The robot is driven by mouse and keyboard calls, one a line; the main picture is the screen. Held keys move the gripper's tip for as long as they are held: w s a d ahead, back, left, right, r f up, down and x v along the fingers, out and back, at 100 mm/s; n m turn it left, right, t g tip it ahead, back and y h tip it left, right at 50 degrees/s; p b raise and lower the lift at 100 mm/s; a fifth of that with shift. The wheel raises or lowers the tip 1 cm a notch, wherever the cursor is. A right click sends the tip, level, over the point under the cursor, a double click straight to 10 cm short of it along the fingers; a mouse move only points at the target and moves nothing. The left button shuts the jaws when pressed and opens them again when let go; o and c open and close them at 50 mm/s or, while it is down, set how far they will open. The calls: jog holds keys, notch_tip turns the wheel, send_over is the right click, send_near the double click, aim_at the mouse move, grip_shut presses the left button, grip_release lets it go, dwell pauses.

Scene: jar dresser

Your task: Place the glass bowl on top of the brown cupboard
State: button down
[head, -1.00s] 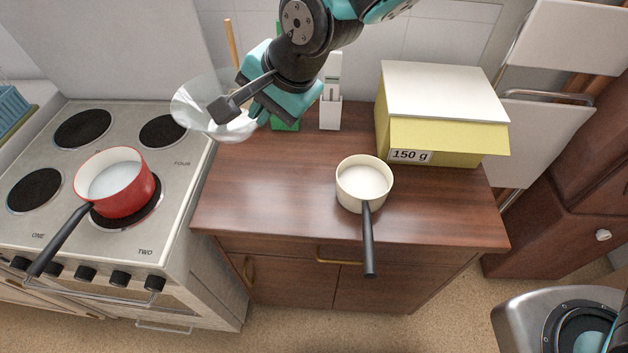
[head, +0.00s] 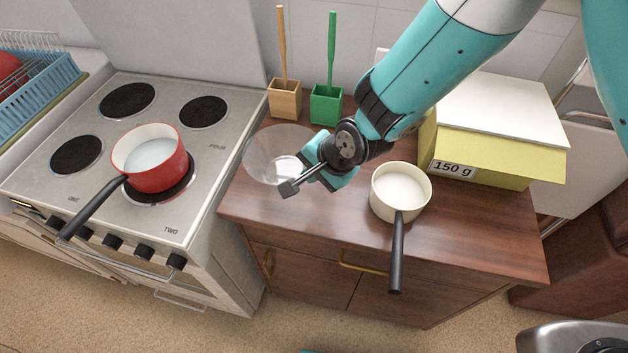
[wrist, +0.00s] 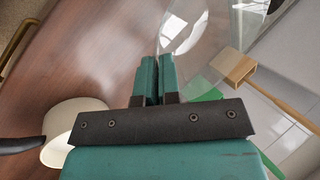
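The clear glass bowl (head: 268,158) is over the back left part of the brown cupboard's (head: 480,235) top, close to the stove side. In the wrist view the bowl (wrist: 205,35) shows at and beyond the fingertips, partly cut by the frame. My gripper (head: 302,172) is at the bowl's right side. In the wrist view its two fingers (wrist: 160,62) are nearly together, with the bowl's thin rim at their tips. I cannot tell whether the bowl's base touches the cupboard top.
A cream saucepan (head: 399,195) stands right of my gripper, its handle over the front edge. A yellow box (head: 490,165) fills the back right. A wooden holder (head: 285,101) and green holder (head: 326,106) stand behind. A red pot (head: 152,172) is on the stove (head: 215,140).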

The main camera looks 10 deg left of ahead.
notch_tip(320, 180, down, 5)
jog(key=shift+f+p, duration=0.1)
jog(key=shift+p, duration=0.35)
jog(key=c, duration=1.3)
grip_release()
jog(key=shift+c, duration=0.2)
jog(key=b+v, duration=0.3)
jog(key=v, duration=0.9)
jog(key=s+d+r+n+g, duration=0.1)
jog(key=s+d+r+n, duration=0.5)
jog(key=d+r, duration=0.2)
jog(key=s+d+r+n+g+h, duration=0.1)
jog(key=s+d+r+n+g, duration=0.1)
jog(key=s+d+r+n, duration=0.4)
notch_tip(320, 180, up, 4)
jog(key=s+d, duration=0.1)
jog(key=d, duration=0.1)
jog(key=shift+s+d+f+n, duration=0.15)
jog(key=shift+s+d+n, duration=0.15)
